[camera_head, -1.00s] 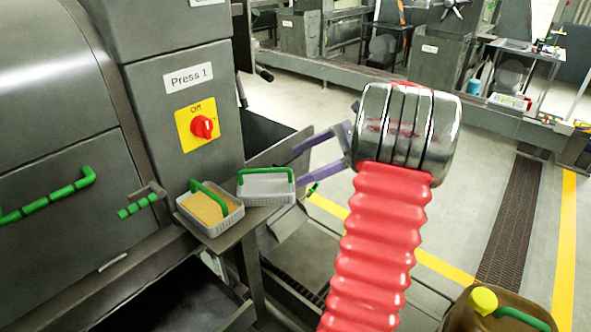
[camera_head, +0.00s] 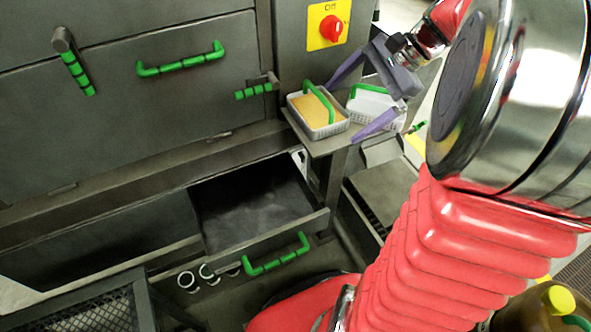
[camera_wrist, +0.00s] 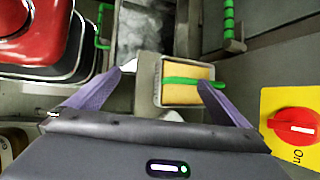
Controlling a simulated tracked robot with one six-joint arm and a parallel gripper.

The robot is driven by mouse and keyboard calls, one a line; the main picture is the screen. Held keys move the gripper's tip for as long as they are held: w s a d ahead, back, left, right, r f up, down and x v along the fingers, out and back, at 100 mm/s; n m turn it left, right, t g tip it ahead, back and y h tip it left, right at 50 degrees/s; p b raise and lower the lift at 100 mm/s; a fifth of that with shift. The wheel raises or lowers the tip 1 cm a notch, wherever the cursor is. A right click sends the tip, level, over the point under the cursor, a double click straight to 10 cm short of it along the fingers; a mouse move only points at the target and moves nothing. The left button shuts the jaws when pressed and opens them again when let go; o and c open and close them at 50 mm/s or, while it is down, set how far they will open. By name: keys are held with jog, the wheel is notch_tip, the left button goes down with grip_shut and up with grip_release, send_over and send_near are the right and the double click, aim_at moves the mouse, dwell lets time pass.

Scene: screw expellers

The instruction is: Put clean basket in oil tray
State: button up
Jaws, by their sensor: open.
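A pale, empty-looking basket (camera_head: 372,103) with a green handle stands on a small metal shelf (camera_head: 333,143). It is partly hidden behind my gripper in the head view. Left of it on the shelf is a basket with yellow-orange contents (camera_head: 318,108) and a green handle; it also shows in the wrist view (camera_wrist: 187,84). My gripper (camera_head: 343,115) is open and empty, its purple fingers spread above the shelf. In the wrist view my gripper (camera_wrist: 160,78) points toward the yellow-filled basket. An open drawer-like tray (camera_head: 255,208) with a dark, stained interior lies below left of the shelf.
The press panel with a red switch (camera_head: 331,29) rises behind the shelf. Green handles (camera_head: 180,62) stick out from the machine front. The tray's green handle (camera_head: 275,256) faces the front. A brown can with a yellow cap (camera_head: 558,299) stands at bottom right.

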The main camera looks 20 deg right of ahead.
jog(key=s+a+n+t+h, duration=0.1)
jog(key=s+a+n+h, duration=0.2)
jog(key=s+a+n, duration=0.2)
jog(key=s+a+f+n+t+h, duration=0.1)
jog(key=s+a+n+h, duration=0.2)
jog(key=a+n, duration=0.9)
jog(key=s, duration=0.3)
jog(key=shift+a+f, duration=0.2)
jog(key=shift+f, duration=0.1)
jog(key=shift+w, duration=0.1)
jog(key=w+d+r+n+g, duration=0.2)
jog(key=w+d+r+n, duration=0.4)
jog(key=w+d, duration=0.65)
jog(key=d+n+y, duration=0.1)
jog(key=d, duration=0.6)
jog(key=d+n+y, duration=0.1)
jog(key=d, duration=0.6)
jog(key=w+d+r+n+y, duration=0.1)
jog(key=d, duration=0.6)
jog(key=shift+d+n, duration=0.35)
jog(key=shift+n, duration=0.05)
